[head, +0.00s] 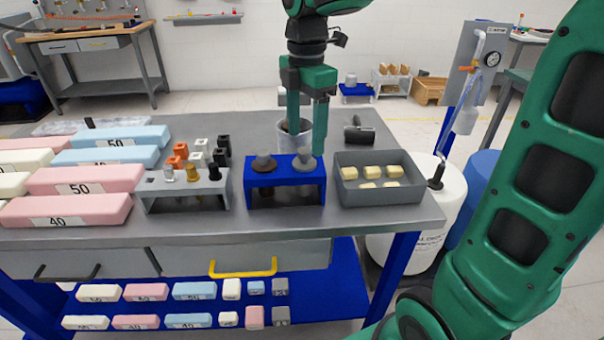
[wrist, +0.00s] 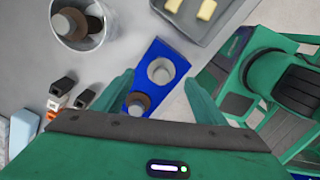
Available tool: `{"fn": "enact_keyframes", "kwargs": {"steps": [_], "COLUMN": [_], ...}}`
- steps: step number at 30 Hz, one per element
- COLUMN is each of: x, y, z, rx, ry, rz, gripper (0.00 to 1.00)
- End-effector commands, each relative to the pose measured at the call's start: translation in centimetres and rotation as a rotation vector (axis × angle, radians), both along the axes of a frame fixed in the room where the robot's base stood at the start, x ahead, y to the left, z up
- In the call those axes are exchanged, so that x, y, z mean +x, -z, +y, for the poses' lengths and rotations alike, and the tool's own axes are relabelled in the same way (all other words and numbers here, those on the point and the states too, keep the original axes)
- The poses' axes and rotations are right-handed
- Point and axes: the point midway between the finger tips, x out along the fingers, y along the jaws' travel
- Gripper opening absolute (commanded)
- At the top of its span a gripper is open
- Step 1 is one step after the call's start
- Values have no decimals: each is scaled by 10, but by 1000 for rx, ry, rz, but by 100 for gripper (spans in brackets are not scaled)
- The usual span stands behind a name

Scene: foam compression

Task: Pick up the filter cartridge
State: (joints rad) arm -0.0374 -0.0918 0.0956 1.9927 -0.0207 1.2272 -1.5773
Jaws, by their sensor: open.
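A blue stand (head: 258,197) on the grey bench holds two grey-topped cylindrical pieces, a left one (head: 264,162) with a dark brown collar and a right one (head: 304,163) with a paler collar. I cannot tell for sure which piece is the filter cartridge. In the wrist view, the paler-collared piece (wrist: 161,71) lies between my fingertips, and the brown-collared one (wrist: 137,103) is nearer my palm. My gripper (head: 306,142) is open and empty, pointing down over the stand; its fingers also show in the wrist view (wrist: 158,80). Contact cannot be judged.
A clear beaker (head: 294,134) with a brown and grey piece stands behind the blue stand. A grey tray (head: 379,199) with several yellow blocks is on the right. A grey rack (head: 185,196) with small fittings and several foam blocks (head: 80,180) are on the left.

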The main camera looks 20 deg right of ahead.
Motion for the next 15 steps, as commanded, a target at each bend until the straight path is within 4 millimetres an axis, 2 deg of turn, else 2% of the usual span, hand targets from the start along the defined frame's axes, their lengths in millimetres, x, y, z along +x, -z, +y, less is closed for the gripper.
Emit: {"fn": "enact_keyframes", "kwargs": {"steps": [9,15], "x": [-3,-2], "y": [41,49], "z": [2,2], "rx": [0,0], "ry": [1,1], "rz": [3,1], "gripper": [65,65]}}
